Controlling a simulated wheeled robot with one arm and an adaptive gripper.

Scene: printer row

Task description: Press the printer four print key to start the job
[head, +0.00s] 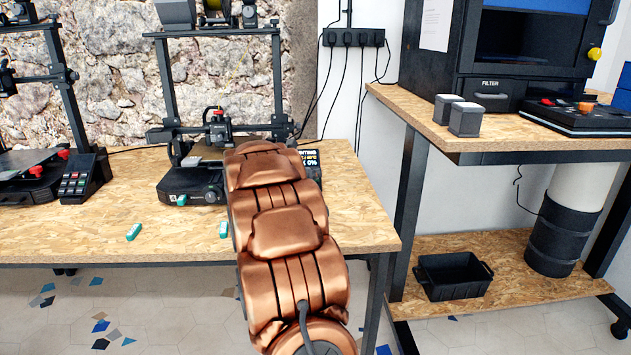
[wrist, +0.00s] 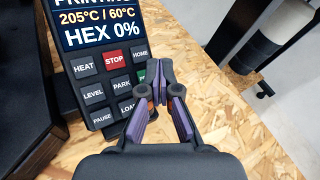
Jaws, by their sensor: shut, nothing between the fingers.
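The printer (head: 190,182) with the key panel stands on the wooden bench, partly behind my copper arm. Its key panel (wrist: 108,85) fills the left of the wrist view. The panel's screen (wrist: 100,25) reads "205°C / 60°C" and "HEX 0%", with "PRINTING" cut off at the top; part of it shows in the head view (head: 310,160). A green key (wrist: 141,76) is mostly hidden behind my fingertips, with only a "P" legible. My gripper (wrist: 160,74) is shut and empty, its tips at the green key. I cannot tell whether they touch it.
A red STOP key (wrist: 115,59) and grey keys HEAT, HOME, LEVEL, PARK, PAUSE and LOAD surround the green key. Another printer (head: 40,170) stands at the left. Small teal pieces (head: 134,231) lie on the bench (head: 80,235). A shelf unit (head: 440,130) stands at the right.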

